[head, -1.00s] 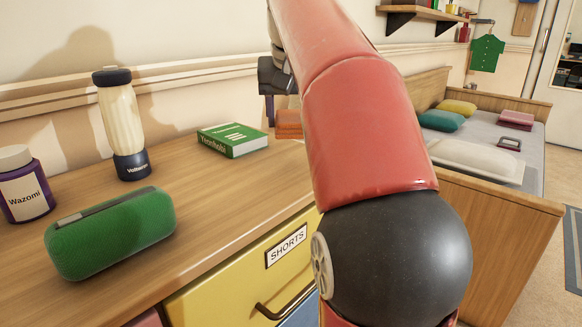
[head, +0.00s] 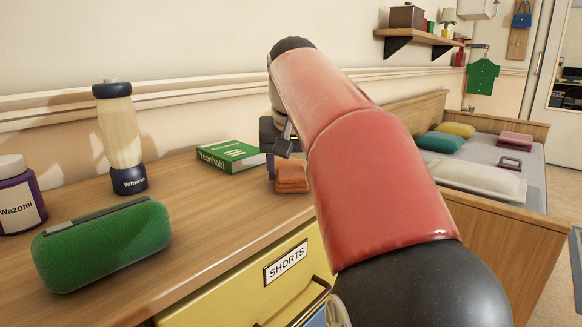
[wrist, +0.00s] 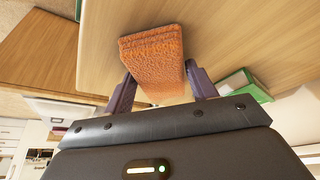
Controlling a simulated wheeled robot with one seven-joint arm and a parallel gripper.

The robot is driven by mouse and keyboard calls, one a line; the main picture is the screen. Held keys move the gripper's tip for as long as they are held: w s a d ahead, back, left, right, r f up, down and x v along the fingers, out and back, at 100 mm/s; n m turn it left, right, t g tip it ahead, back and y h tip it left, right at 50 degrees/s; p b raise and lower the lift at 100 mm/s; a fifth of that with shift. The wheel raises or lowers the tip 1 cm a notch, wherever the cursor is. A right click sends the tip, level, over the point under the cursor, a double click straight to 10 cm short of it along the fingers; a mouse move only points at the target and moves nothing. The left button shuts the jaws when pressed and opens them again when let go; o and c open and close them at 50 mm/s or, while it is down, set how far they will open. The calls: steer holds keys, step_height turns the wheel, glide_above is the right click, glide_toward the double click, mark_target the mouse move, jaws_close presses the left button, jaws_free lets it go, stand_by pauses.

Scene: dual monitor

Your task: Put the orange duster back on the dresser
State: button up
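The orange duster (head: 291,176) shows at the right side of the wooden dresser top (head: 215,212) in the head view, beside my red arm. In the wrist view the duster (wrist: 152,58) is a textured orange block between the two dark purple fingers of my gripper (wrist: 160,78). The fingers appear to press on its two sides. In the head view my gripper (head: 274,160) is partly hidden behind my arm. I cannot tell whether the duster touches the dresser top or is slightly above it.
A green book (head: 230,155) lies just left of the duster. A blender bottle (head: 121,140), a green speaker (head: 102,245) and a purple jar (head: 20,198) stand farther left. A yellow drawer labelled SHORTS (head: 245,285) is below. A bed (head: 480,170) is at right.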

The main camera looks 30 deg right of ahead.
steer(key=o, duration=0.4)
steer(key=shift+r, duration=0.35)
steer(key=p+v, duration=0.4)
steer(key=v, duration=0.7)
steer(key=shift+s+a+r, duration=0.15)
steer(key=shift+s+r, duration=0.1)
steer(key=shift+r, duration=0.05)
